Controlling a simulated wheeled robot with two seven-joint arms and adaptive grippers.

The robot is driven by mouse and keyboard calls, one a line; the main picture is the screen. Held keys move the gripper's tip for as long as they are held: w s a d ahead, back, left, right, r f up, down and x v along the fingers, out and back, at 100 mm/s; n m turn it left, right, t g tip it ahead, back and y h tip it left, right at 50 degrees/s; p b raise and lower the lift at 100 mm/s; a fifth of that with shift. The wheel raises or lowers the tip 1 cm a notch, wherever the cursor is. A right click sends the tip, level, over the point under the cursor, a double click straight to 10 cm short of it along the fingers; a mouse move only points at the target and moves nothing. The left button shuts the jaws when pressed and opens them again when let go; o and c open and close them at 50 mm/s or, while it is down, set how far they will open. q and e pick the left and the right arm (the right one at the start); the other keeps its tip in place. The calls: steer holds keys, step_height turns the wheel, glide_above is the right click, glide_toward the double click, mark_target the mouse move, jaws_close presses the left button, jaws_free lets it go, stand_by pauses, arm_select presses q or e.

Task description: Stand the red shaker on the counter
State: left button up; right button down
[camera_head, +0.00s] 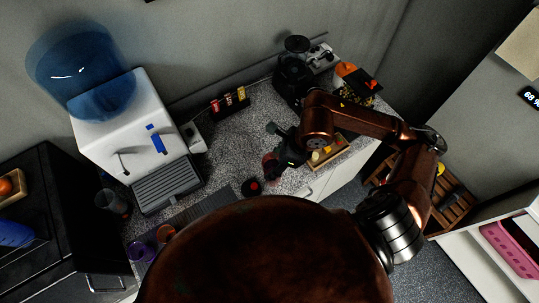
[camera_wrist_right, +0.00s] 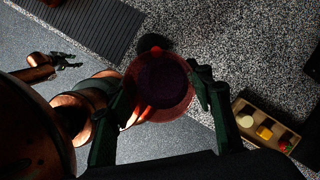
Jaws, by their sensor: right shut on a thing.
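The red shaker (camera_head: 269,164) is a translucent red cup over the speckled counter (camera_head: 226,158). My right gripper (camera_head: 283,157) is shut on it. In the right wrist view the shaker (camera_wrist_right: 160,86) shows from above, its dark inside open to view, between the two fingers of my right gripper (camera_wrist_right: 160,94). I cannot tell whether its base touches the counter. A small black and red round piece (camera_head: 251,187) lies on the counter beside it. My left gripper (camera_wrist_right: 67,62) shows small in the right wrist view, and its jaws are too small to judge.
A wooden tray (camera_wrist_right: 262,124) with small coloured items stands right of the shaker. A dark ribbed mat (camera_head: 207,205) lies at the counter's front left, near purple and orange cups (camera_head: 165,233). A water dispenser (camera_head: 120,130) stands left. A black grinder-like machine (camera_head: 290,80) stands behind.

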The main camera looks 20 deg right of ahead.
steer(key=w+d+f+p, duration=0.3)
steer(key=w+f, duration=0.6)
steer(key=f, duration=0.2)
steer(key=shift+w+d+p, duration=0.15)
steer(key=shift+w+p, duration=0.15)
steer(key=shift+w, duration=0.05)
steer(key=c, duration=1)
jaws_free()
steer(key=shift+f, duration=0.1)
steer(key=shift+o, duration=0.2)
